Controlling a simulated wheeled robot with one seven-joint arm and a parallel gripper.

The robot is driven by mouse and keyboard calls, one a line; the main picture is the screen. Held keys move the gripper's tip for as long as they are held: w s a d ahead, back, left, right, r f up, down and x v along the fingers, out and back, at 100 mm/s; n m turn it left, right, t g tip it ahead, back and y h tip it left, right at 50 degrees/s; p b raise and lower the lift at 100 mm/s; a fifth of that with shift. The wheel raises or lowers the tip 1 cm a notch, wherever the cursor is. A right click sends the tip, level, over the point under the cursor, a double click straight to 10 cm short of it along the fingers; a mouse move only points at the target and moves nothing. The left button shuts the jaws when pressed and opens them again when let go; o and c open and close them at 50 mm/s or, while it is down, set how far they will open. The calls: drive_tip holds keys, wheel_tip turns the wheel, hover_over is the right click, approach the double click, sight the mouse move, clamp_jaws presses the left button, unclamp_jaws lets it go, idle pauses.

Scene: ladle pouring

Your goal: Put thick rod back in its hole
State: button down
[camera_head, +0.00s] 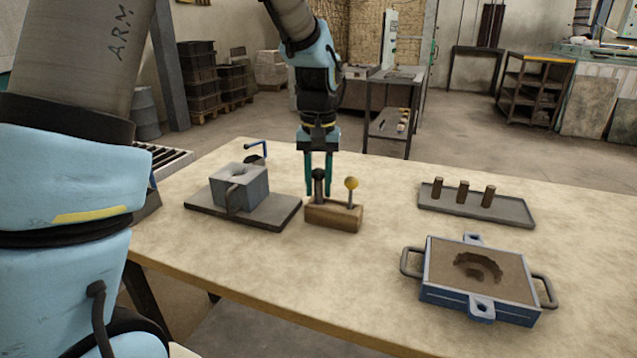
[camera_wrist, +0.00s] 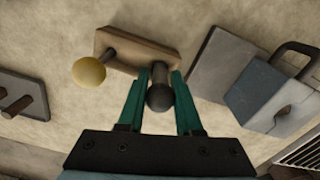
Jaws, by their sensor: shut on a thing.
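A wooden block (camera_head: 333,215) stands on the table and also shows in the wrist view (camera_wrist: 150,52). A thick dark rod with a black knob (camera_head: 319,176) is at the block's left end; the knob is nearest the camera in the wrist view (camera_wrist: 160,98). My gripper (camera_head: 319,188) points down with its green fingers on either side of this rod, shut on it. The rod looks upright and its lower end meets the block's top; how deep it sits is hidden. A thinner rod with a yellow knob (camera_head: 351,184) stands in the block's right end.
A grey mould block on a dark plate (camera_head: 240,190) is left of the wooden block. A tray with short brown cylinders (camera_head: 478,205) is at the right. A blue sand-filled frame with handles (camera_head: 478,278) is at front right. The table between is clear.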

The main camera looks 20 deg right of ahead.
sight(318, 170)
drive_tip(key=c, duration=0.5)
unclamp_jaws()
drive_tip(key=shift+o, duration=0.3)
drive_tip(key=o, duration=0.4)
drive_tip(key=shift+o, duration=0.2)
drive_tip(key=shift+r+p, duration=2.65)
drive_tip(key=shift+r, duration=0.4)
